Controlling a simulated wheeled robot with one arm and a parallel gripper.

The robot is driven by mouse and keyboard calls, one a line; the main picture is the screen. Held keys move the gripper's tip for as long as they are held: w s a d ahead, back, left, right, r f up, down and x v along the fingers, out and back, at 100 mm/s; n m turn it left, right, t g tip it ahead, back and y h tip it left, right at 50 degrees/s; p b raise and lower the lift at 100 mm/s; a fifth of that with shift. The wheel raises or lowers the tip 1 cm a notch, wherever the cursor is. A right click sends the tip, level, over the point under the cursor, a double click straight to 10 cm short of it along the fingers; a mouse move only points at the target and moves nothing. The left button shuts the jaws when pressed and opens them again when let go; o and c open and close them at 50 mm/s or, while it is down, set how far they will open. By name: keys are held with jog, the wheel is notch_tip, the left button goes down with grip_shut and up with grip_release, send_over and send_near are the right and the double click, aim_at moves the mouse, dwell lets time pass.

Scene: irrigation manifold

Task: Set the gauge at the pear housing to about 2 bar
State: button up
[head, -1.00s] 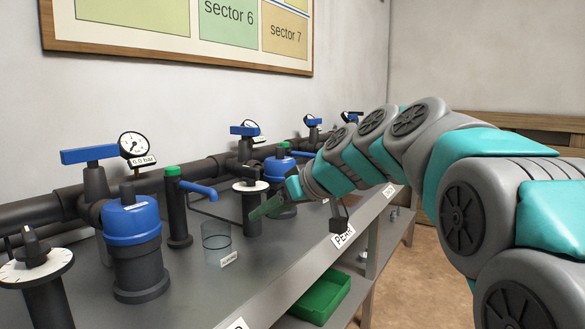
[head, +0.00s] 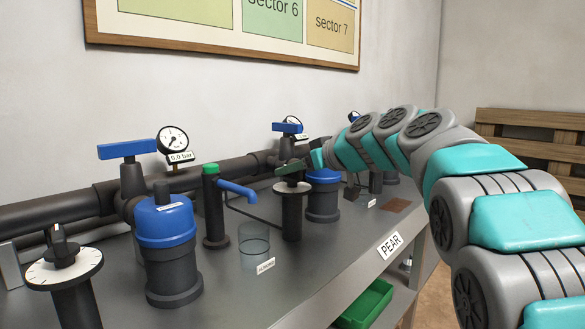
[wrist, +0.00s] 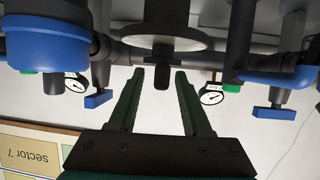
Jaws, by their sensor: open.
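The PEAR label (head: 390,245) is on the bench's front edge. The blue-capped housing (head: 323,200) above it stands behind a black post (head: 292,215) with a disc and knob on top. In the wrist view, which is upside down, the pale disc (wrist: 160,38) and its black knob (wrist: 161,76) show. My gripper (head: 291,180) is at the post top, open and empty. In the wrist view its fingers (wrist: 159,74) appear on either side of the knob, apart from it. The gauge (head: 294,121) behind is partly hidden, and its reading cannot be read.
A green-capped spout (head: 212,205) and a clear beaker (head: 254,246) stand left of my gripper. A green bin (head: 366,305) is below. Bare bench lies in front.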

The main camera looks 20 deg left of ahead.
jog(key=shift+a, duration=0.15)
jog(key=shift+c, duration=0.3)
grip_shut()
